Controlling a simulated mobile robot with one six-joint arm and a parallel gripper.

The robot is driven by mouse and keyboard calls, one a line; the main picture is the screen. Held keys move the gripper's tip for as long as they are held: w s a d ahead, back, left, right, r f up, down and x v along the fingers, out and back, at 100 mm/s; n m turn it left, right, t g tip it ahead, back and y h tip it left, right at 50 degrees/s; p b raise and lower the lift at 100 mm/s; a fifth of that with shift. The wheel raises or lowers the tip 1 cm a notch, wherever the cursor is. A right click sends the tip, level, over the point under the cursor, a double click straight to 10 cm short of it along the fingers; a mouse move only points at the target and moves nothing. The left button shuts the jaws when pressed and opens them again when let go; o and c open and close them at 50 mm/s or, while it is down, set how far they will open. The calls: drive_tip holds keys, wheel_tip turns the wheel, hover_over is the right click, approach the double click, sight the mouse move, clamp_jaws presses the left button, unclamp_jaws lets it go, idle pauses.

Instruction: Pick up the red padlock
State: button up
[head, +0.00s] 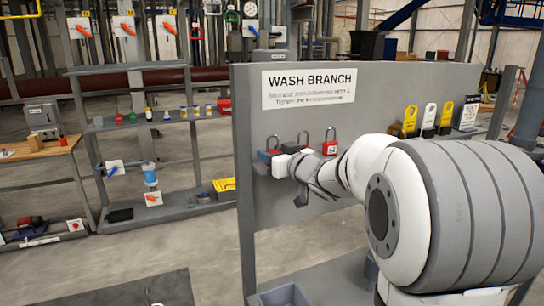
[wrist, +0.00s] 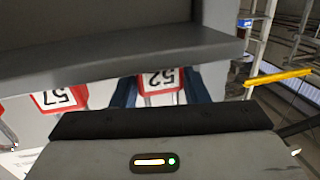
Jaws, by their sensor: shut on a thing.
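A red padlock with a white label reading 52 (wrist: 160,82) shows upside down in the wrist view, between the two dark blue fingers of my gripper (wrist: 160,92). My gripper is shut on it. In the head view my gripper (head: 269,156) is at the left end of the padlock row on the grey panel, and a bit of red and a shackle show there. A second red padlock labelled 57 (wrist: 58,98) hangs beside it in the wrist view. Another red padlock (head: 330,147) hangs farther right in the head view. My arm hides part of the row.
The grey panel (head: 249,110) carries a WASH BRANCH sign (head: 308,86). A grey ledge (wrist: 130,55) crosses the wrist view close to the padlocks. Yellow and white tags (head: 428,117) hang at the panel's right. A shelf rack (head: 130,122) and open floor lie left.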

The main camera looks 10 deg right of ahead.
wheel_tip(320, 180, up, 31)
drive_tip(key=p, duration=0.8)
